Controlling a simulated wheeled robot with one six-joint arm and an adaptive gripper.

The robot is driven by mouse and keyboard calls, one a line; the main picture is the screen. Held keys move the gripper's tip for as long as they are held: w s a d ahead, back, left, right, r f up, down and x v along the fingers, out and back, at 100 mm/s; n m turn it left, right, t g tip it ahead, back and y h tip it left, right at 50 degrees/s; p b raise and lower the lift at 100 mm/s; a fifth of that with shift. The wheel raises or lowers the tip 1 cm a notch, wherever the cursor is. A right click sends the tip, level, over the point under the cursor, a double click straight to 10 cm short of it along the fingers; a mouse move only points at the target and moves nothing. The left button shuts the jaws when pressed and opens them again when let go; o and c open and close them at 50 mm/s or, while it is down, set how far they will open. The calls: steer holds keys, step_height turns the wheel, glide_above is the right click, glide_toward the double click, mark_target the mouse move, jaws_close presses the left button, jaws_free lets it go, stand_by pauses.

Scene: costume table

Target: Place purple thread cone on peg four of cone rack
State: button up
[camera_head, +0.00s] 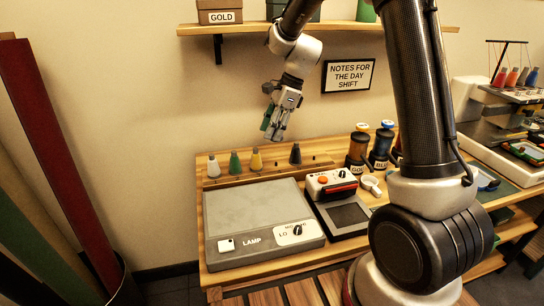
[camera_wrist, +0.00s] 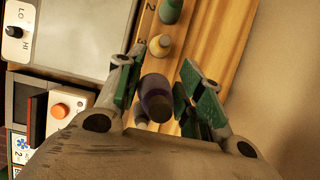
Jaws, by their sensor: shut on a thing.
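The purple thread cone (camera_wrist: 156,97) shows dark between the green-padded fingers of my gripper (camera_wrist: 160,84) in the wrist view. My gripper is shut on it. In the head view my gripper (camera_head: 275,124) hangs above the cone rack (camera_head: 222,181), over the gap between the yellow cone (camera_head: 256,160) and a dark cone (camera_head: 295,155); the held cone is not clear there. The rack also bears a white cone (camera_head: 213,167) and a green cone (camera_head: 235,164). In the wrist view the rack's numbers 2 and 3 show beside the green and yellow cones. Peg four is hidden there.
A grey lamp panel (camera_head: 255,215) lies in front of the rack. A shelf (camera_head: 330,27) is above.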

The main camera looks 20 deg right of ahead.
step_height(320, 180, down, 10)
steer(key=shift+f, duration=0.1)
stand_by(0.4)
steer(key=o, duration=1)
steer(key=s+d+r+n+t+h, duration=0.15)
steer(key=s+d+r, duration=0.25)
steer(key=r, duration=0.5)
steer(key=s+d+r+n+y, duration=0.1)
steer(key=s+d+r+n, duration=0.25)
steer(key=r, duration=0.65)
steer(key=s+d+r+n+t+h, duration=0.1)
steer(key=s+d+n, duration=0.2)
steer(key=s, duration=0.4)
steer(key=s+d+r+n+h, duration=0.1)
steer(key=s+d+r+n, duration=0.1)
steer(key=s+n, duration=0.3)
steer(key=s+d+r+n+t+h, duration=0.1)
steer(key=s+n, duration=0.4)
steer(key=s, duration=0.5)
steer(key=shift+s+d+r+t+h, duration=0.15)
steer(key=shift+d+t+h, duration=0.1)
steer(key=shift+d, duration=0.45)
steer(key=shift+s+d+r+t+h, duration=0.1)
steer(key=shift+s+d+h, duration=0.1)
steer(key=shift+d, duration=0.5)
